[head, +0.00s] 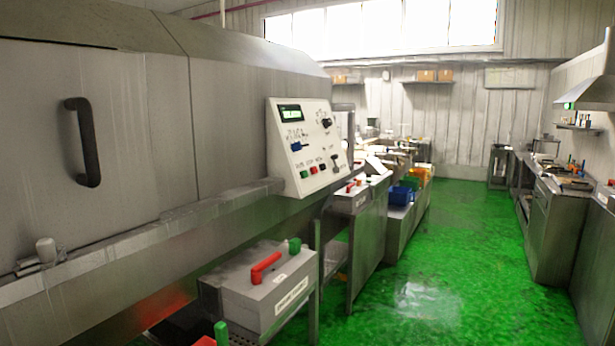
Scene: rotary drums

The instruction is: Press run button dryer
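A large grey metal machine, which looks like the dryer (140,85), fills the left side of the head view. A black vertical handle (84,142) is on its front. A white control panel (308,145) is mounted at its right end. The panel has a small green-lit display (290,113), knobs, a blue switch (297,147) and a row of small buttons, including a green button (303,173) and a red button (313,170). The labels are too small to read. Neither gripper is in view.
A grey box (262,290) with a red handle stands low below the panel. More benches and blue (400,195) and orange bins stand beyond. The green floor (450,260) is clear down the middle. Steel counters (560,215) line the right wall.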

